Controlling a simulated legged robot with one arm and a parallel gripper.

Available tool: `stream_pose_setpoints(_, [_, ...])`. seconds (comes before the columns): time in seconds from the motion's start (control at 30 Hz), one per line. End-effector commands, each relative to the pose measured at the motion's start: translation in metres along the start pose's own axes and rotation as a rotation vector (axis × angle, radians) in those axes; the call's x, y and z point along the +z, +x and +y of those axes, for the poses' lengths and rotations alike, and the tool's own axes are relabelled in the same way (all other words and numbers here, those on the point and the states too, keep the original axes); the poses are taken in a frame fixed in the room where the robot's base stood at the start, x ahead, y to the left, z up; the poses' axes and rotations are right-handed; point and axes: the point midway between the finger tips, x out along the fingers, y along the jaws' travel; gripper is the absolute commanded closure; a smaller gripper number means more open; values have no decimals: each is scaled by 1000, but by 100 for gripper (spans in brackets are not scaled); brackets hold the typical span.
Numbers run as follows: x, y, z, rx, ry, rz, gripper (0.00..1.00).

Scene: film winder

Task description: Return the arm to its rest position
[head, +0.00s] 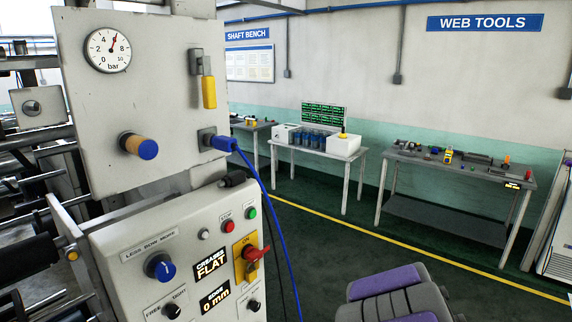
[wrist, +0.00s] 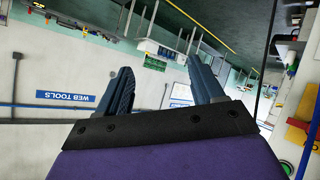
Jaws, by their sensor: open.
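My gripper (wrist: 158,66) is open and empty in the wrist view, its two blue-grey fingers spread apart with nothing between them. The wrist view is turned over, with the room upside down behind the fingers. In the head view, a purple and grey part of my arm (head: 392,295) shows at the bottom, right of the machine. The fingers cannot be made out in the head view.
The winder's control panel (head: 175,260) and gauge panel (head: 110,110) fill the left. A blue cable (head: 272,205) hangs from the gauge panel. Benches (head: 322,150) (head: 455,170) stand along the far wall. Open floor with a yellow line (head: 400,243) lies between.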

Motion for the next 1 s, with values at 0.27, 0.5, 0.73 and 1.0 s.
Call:
stream_pose_setpoints(0.27, [51,-89,18,109,149,-339,33])
stream_pose_setpoints(0.5, [106,-185,-26,25,268,-653,33])
stream_pose_setpoints(0.73, [148,-290,-93,-181,307,-940,33])
stream_pose_setpoints(1.0, [172,-374,-138,-370,272,-1132,33])
